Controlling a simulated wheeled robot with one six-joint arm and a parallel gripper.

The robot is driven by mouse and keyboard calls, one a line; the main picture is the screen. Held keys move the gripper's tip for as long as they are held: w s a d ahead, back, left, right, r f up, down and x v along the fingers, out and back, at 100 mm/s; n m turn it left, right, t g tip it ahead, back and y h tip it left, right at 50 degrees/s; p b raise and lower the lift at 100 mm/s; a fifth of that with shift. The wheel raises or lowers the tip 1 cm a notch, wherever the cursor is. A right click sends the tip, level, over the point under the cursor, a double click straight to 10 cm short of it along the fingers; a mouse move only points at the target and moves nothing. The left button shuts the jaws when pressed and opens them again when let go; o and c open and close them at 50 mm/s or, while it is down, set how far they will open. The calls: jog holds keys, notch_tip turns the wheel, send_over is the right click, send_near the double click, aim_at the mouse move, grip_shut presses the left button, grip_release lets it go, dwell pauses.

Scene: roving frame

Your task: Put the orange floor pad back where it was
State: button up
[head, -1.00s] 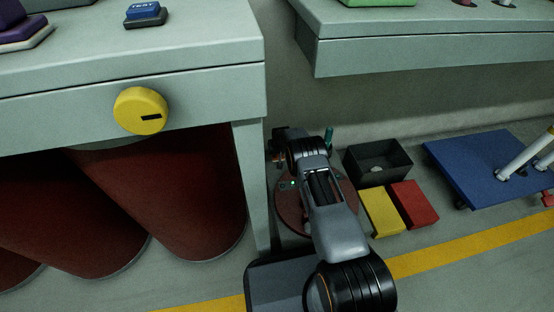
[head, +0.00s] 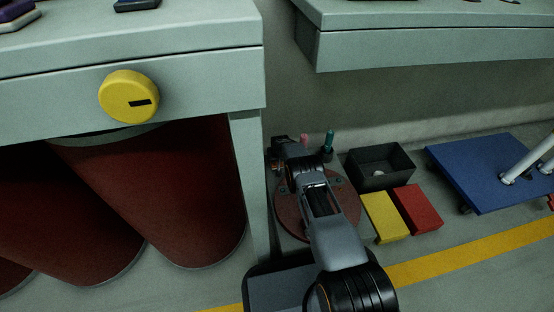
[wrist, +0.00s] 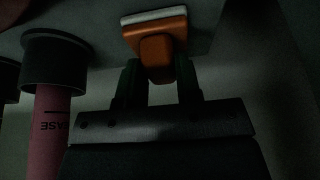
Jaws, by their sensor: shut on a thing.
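An orange pad (wrist: 158,45) with a pale white base edge is between the two dark fingers of my gripper (wrist: 158,85) in the wrist view. The fingers are shut on its orange block. In the head view my gripper (head: 279,160) is over the far left side of a round dark red disc (head: 290,220) on the floor, close to the bench leg. My own arm hides most of the pad there.
A pink tube (wrist: 50,115) in a dark holder (wrist: 54,60) is beside the gripper. A teal tube (head: 329,140) stands behind the disc. A black bin (head: 364,178), yellow box (head: 384,217), red box (head: 417,208) and blue platform (head: 475,175) lie to the right. The bench leg (head: 249,180) is close left.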

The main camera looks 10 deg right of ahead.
jog(key=shift+f, duration=0.2)
jog(key=o, duration=1)
jog(key=shift+o, duration=0.2)
jog(key=p+v, duration=0.7)
jog(key=v, duration=0.5)
jog(key=shift+r, duration=0.25)
